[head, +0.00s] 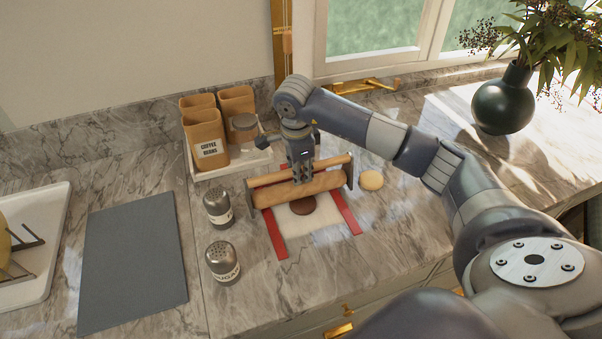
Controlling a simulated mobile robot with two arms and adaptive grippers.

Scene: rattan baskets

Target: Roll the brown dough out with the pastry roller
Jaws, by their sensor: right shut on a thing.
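The brown dough (303,205) is a small dark round piece on a white mat (312,228) with red strips along its sides. The wooden pastry roller (283,193) lies across the mat, just behind the dough and partly over its far edge in this view. It has grey end plates and a thinner wooden handle bar (327,163). My right gripper (302,178) points down and is shut on the handle bar near its middle. I cannot tell whether the roller touches the dough. My left gripper is not in view.
A pale dough round (372,180) lies right of the mat. Two shakers (222,262) stand left. Behind are canisters (207,147) on a white tray. A grey board (132,258) lies further left. A dark vase (502,100) stands back right.

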